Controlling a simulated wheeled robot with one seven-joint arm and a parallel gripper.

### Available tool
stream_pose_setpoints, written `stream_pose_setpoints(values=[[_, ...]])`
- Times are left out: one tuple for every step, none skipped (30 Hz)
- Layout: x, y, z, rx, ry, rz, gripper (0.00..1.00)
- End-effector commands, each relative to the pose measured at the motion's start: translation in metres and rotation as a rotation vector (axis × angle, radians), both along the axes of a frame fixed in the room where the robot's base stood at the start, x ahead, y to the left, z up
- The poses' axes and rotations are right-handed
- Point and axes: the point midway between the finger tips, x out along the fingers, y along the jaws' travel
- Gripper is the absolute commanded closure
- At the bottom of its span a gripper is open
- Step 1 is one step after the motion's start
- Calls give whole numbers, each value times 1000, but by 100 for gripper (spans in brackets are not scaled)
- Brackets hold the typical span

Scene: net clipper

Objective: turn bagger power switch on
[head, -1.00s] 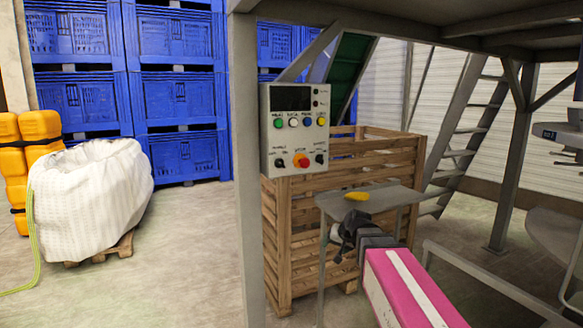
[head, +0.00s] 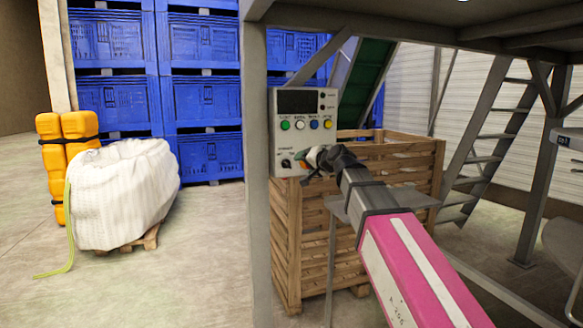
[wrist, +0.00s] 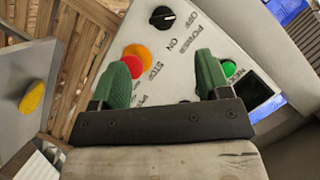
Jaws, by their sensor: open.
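The grey control panel (head: 279,110) hangs beside the post in the head view. In the wrist view a black rotary knob (wrist: 162,17) with a white mark sits on the panel (wrist: 222,32), next to the words POWER, OFF and ON. Its mark appears to face the OFF side. My gripper (wrist: 163,66) is open and empty, with green fingertips in front of the panel below the knob in that view. A red stop button (wrist: 131,66) on an orange-yellow base is partly behind the left finger. In the head view my gripper (head: 311,161) covers the panel's lower right.
A green button (wrist: 229,68) and a dark display (wrist: 255,92) lie to the right in the wrist view. A grey shelf (wrist: 18,75) holds a yellow object (wrist: 31,98). A slatted wooden crate (head: 290,235) stands below and behind the panel. The post (head: 257,200) is close by on its left.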

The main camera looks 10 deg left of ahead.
Motion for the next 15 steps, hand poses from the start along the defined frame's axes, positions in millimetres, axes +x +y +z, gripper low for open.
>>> stream_pose_setpoints(values=[[0,2,2,4,-2,1,30],[1,3,3,6,-3,2,30],[1,4,3,6,-3,1,30],[2,5,2,6,-2,2,30],[3,6,2,6,-2,2,30],[5,8,1,6,-2,2,30],[7,10,0,5,-2,3,30],[9,12,-1,4,-2,2,30],[12,15,-2,4,-1,3,30],[15,18,-3,4,-1,3,30],[18,21,-4,4,-1,3,30],[22,25,-6,4,-1,3,30],[26,29,-7,4,-1,2,30],[29,33,-8,4,-1,2,30],[34,38,-10,3,-1,2,30]])
